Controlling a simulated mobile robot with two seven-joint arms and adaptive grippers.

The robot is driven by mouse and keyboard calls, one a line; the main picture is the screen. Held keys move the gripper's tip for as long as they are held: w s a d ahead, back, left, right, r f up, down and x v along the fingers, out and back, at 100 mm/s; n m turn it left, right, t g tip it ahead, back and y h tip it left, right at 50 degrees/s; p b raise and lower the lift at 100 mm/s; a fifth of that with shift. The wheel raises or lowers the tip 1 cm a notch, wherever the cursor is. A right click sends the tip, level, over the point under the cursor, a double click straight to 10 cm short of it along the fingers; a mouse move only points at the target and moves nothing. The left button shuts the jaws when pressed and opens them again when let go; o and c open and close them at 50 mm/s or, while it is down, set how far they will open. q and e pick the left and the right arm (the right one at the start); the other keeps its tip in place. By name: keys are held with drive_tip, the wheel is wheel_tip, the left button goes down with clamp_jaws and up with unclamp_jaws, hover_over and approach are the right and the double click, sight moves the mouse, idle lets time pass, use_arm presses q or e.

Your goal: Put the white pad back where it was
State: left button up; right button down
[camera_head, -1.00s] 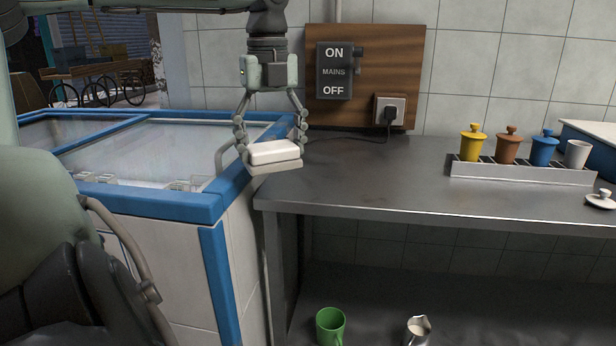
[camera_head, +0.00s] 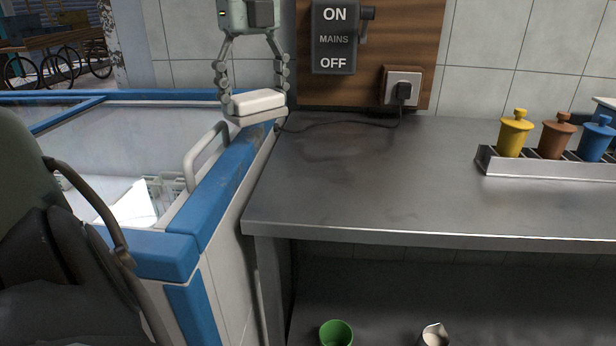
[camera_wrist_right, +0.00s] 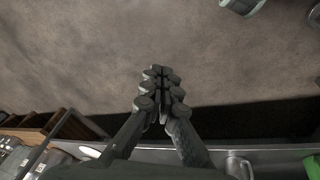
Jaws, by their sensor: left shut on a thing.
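The white pad (camera_head: 258,102) is a small white block on a thin greyish base. My left gripper (camera_head: 256,96) is shut on it, one finger at each side. In the head view the pad appears over the back of the freezer's blue rim (camera_head: 225,185), by the counter's back left corner. Its height above them is hard to tell. My right gripper (camera_wrist_right: 160,95) is shut in the right wrist view, its fingers together, with nothing visible between them.
The steel counter (camera_head: 350,180) is mostly clear. A rack (camera_head: 535,167) with yellow, brown and blue lidded pots stands right. A mains switch (camera_head: 335,38) and a plugged socket (camera_head: 402,88) are on the wall; a cable lies behind. A green cup (camera_head: 336,333) and a jug (camera_head: 433,335) stand below.

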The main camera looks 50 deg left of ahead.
use_arm(q)
drive_tip(key=shift+w, duration=0.1)
drive_tip(key=w+d+f, duration=0.1)
drive_tip(key=d+f, duration=0.1)
drive_tip(key=d, duration=0.1)
drive_tip(key=w+d+f, duration=0.1)
drive_tip(key=d+f, duration=0.1)
drive_tip(key=d, duration=0.1)
drive_tip(key=w+d+f, duration=0.1)
drive_tip(key=d+f, duration=0.1)
drive_tip(key=d, duration=0.2)
drive_tip(key=shift+d+f+p, duration=0.1)
drive_tip(key=shift+f+p, duration=0.1)
drive_tip(key=shift+p, duration=0.2)
drive_tip(key=shift+w+d+f, duration=0.15)
drive_tip(key=shift+d+f, duration=0.05)
drive_tip(key=shift+d, duration=0.1)
drive_tip(key=shift+d+f, duration=0.1)
drive_tip(key=shift+f, duration=0.4)
wheel_tip(320, 180, down, 2)
drive_tip(key=shift+f, duration=0.6)
use_arm(e)
drive_tip(key=shift+s+f, duration=0.15)
drive_tip(key=shift+f, duration=0.65)
drive_tip(key=shift+s+f, duration=0.1)
drive_tip(key=shift+f, duration=0.7)
